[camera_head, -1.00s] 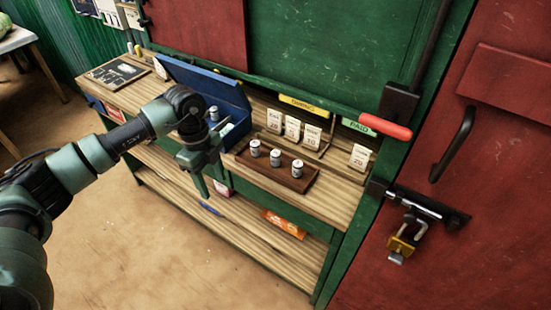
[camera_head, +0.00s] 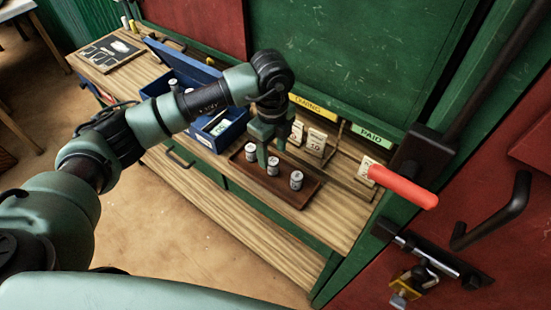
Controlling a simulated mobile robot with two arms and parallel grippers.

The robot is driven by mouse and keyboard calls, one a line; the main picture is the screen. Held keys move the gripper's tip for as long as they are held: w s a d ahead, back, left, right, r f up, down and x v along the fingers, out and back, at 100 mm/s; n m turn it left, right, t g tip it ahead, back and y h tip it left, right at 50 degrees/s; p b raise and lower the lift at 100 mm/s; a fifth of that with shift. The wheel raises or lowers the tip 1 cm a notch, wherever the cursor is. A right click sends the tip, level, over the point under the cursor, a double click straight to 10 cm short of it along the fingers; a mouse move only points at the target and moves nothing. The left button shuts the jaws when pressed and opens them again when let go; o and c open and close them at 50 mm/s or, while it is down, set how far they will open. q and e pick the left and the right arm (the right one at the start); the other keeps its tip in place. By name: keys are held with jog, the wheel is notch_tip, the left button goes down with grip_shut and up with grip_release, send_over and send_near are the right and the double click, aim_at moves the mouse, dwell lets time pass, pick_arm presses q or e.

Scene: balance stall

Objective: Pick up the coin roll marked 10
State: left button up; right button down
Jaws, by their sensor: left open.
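Three small pale coin rolls with dark ends stand upright in a brown wooden tray (camera_head: 306,201) on the bench: a left roll (camera_head: 251,152), a middle roll (camera_head: 272,166) and a right roll (camera_head: 296,180). Their markings are too small to read, so I cannot tell which is marked 10. My left gripper (camera_head: 271,157) is open and points down over the tray's back left part. One finger shows between the left and middle rolls in the picture. I cannot tell whether it touches either. No roll is held. My right gripper is out of view.
A blue cash box (camera_head: 196,67) stands left of the tray, partly behind my arm. Price cards (camera_head: 317,141) stand behind the tray under the yellow OWING strip. A red-handled lever (camera_head: 403,186) juts out at the right, near the green PAID label (camera_head: 368,134).

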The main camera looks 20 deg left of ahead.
aim_at(273, 162)
pick_arm(q)
jog(key=f+p, duration=0.2)
jog(key=f, duration=0.1)
jog(key=shift+s+d, duration=0.1)
jog(key=shift+s, duration=0.25)
jog(key=f, duration=0.2)
jog(key=shift+w+f, duration=0.25)
jog(key=shift+f, duration=0.15)
grip_shut()
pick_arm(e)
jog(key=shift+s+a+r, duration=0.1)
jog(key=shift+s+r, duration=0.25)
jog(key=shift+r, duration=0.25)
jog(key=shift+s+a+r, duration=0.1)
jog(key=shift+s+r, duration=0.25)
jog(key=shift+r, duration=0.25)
